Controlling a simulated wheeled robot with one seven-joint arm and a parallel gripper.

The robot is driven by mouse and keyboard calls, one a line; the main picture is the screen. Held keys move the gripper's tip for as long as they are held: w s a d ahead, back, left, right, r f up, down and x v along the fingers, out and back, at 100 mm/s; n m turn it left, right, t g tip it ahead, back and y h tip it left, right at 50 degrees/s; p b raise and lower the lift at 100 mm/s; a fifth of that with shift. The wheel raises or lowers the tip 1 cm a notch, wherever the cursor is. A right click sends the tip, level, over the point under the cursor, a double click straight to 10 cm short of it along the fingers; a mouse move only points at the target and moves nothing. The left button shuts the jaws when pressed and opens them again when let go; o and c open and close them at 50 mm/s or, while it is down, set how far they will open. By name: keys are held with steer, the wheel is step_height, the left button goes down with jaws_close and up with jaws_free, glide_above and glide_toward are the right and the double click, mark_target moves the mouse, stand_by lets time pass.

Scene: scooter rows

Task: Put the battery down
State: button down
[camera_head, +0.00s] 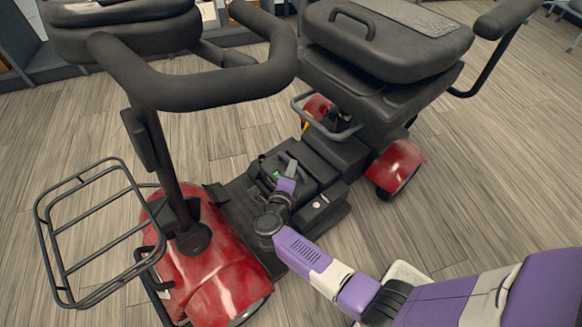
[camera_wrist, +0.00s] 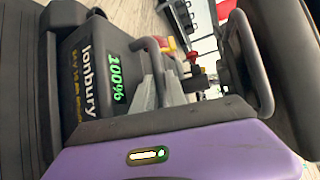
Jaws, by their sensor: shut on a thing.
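The battery (camera_wrist: 88,75) is a dark box marked "Ionbury", with a green 100% display and a grey handle. It fills the left of the wrist view. My gripper (camera_wrist: 160,82) has its grey fingers shut on the handle. In the head view, my gripper (camera_head: 291,166) is low over the scooter's black deck (camera_head: 238,201), between the red front cover and the seat. The battery is dark and small there, with its green display (camera_head: 277,174) showing beside my gripper. I cannot tell whether its underside touches the deck; my arm hides part of it.
The scooter's handlebar (camera_head: 215,92) and wire front basket (camera_head: 95,240) stand left of my arm. The black seat (camera_head: 390,38) overhangs behind the deck, with a metal loop (camera_head: 327,130) below it. Open wooden floor (camera_head: 480,165) lies to the right.

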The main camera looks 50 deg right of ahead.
steer(key=shift+w+r, duration=0.15)
steer(key=c, duration=1.7)
jaws_free()
steer(key=shift+f, duration=0.3)
steer(key=shift+c, duration=0.2)
steer(key=o, duration=0.4)
steer(key=shift+r, duration=0.1)
steer(key=shift+s+a+r, duration=0.1)
steer(key=shift+s+r, duration=0.05)
steer(key=shift+s, duration=0.05)
steer(key=p+v, duration=0.4)
steer(key=v, duration=0.7)
steer(key=shift+s+a, duration=0.2)
steer(key=shift+a, duration=0.1)
